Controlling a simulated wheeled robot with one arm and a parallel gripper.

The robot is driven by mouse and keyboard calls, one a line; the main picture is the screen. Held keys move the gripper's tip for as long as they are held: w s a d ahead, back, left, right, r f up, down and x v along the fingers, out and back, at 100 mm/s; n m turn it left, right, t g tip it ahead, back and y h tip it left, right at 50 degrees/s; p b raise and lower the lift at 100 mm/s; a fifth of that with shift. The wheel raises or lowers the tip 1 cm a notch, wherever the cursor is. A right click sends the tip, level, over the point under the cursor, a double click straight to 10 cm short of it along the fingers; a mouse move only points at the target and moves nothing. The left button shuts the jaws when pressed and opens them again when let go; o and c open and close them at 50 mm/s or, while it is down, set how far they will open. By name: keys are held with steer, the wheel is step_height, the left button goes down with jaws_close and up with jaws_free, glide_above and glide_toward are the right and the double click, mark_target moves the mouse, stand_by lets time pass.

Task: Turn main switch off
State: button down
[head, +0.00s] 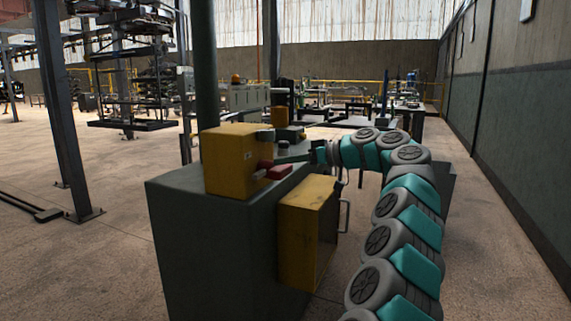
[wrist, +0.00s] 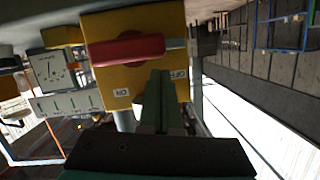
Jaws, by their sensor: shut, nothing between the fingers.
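The main switch is a yellow box (head: 232,160) on top of a dark green cabinet. Its red handle (head: 278,172) sticks out from the front face. In the wrist view the box face (wrist: 108,75) looks upside down, with the red handle (wrist: 127,48) lying across it. An ON label (wrist: 120,92) and an OFF label (wrist: 179,75) are on the face. My gripper (head: 283,160) is shut and empty, close beside the handle. In the wrist view its fingers (wrist: 158,78) end just below the handle, left of the OFF label. I cannot tell whether they touch the handle.
A yellow open-fronted box (head: 305,232) hangs on the side of the green cabinet (head: 205,235), below my arm. A green post (head: 204,65) rises behind the switch. A wall (head: 520,130) runs along the right. Floor to the left is mostly clear.

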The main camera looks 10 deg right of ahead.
steer(key=f+b, duration=0.1)
steer(key=b, duration=0.1)
steer(key=f+n+b, duration=0.1)
steer(key=b, duration=0.1)
steer(key=shift+s+a, duration=0.2)
steer(key=n+b, duration=0.1)
steer(key=b, duration=0.2)
steer(key=shift+s+a+t+h, duration=0.1)
steer(key=shift+s+t+h, duration=0.1)
steer(key=shift+t+h, duration=0.15)
